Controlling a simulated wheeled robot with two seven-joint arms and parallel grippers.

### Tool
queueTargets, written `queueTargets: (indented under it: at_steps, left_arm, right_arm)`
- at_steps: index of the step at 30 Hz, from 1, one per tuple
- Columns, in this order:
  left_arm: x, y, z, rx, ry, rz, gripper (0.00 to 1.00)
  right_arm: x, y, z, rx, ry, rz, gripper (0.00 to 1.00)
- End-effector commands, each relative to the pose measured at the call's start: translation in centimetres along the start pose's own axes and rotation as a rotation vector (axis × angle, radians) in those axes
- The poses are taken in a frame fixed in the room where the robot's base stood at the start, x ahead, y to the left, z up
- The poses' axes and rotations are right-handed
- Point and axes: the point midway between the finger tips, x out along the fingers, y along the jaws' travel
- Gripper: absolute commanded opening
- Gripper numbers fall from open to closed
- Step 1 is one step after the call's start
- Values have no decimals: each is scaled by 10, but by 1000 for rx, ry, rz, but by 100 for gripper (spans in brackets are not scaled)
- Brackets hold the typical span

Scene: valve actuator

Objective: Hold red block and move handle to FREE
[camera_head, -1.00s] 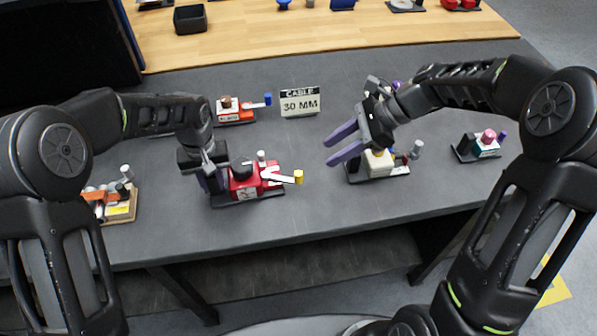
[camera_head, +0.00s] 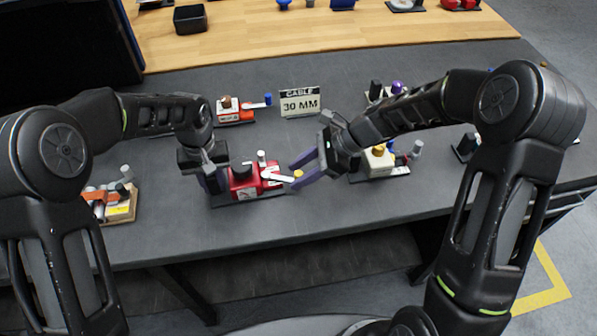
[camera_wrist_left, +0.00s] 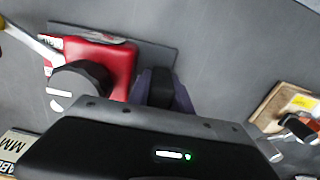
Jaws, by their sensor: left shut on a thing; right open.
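The red block (camera_head: 246,187) sits on a dark base plate on the grey table, with a black round knob on top. It also shows in the left wrist view (camera_wrist_left: 112,57). Its white handle (camera_head: 277,178) points right and ends in a yellow knob (camera_head: 298,174). My left gripper (camera_head: 218,186) is at the left end of this device and is shut; in the left wrist view its purple fingers (camera_wrist_left: 163,88) are beside the red block. My right gripper (camera_head: 303,171) is open, its purple fingers at the yellow knob. Whether they touch it I cannot tell.
A cream device (camera_head: 377,161) stands to the right, behind my right gripper. An orange and red device (camera_head: 232,116) and a sign reading "CABLE 30 MM" (camera_head: 300,102) stand behind. Another device (camera_head: 112,203) is at the left. The front of the table is clear.

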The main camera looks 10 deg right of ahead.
Motion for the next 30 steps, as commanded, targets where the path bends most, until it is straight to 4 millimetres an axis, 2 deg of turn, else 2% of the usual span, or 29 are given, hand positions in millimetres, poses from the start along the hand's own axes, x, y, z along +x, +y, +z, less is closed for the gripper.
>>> queueTargets:
  at_steps: [1,10,25,30]
  left_arm:
    - [6,-1,4,0,-13,-3,0]
    - [6,-1,4,0,-13,-3,0]
    - [6,-1,5,0,-14,-3,0]
    - [6,-1,5,0,-14,-4,0]
  right_arm:
    - [4,1,-1,1,-1,2,41]
    - [6,0,0,0,0,1,41]
    - [6,0,-1,0,0,1,1]
    - [6,0,-1,0,0,1,0]
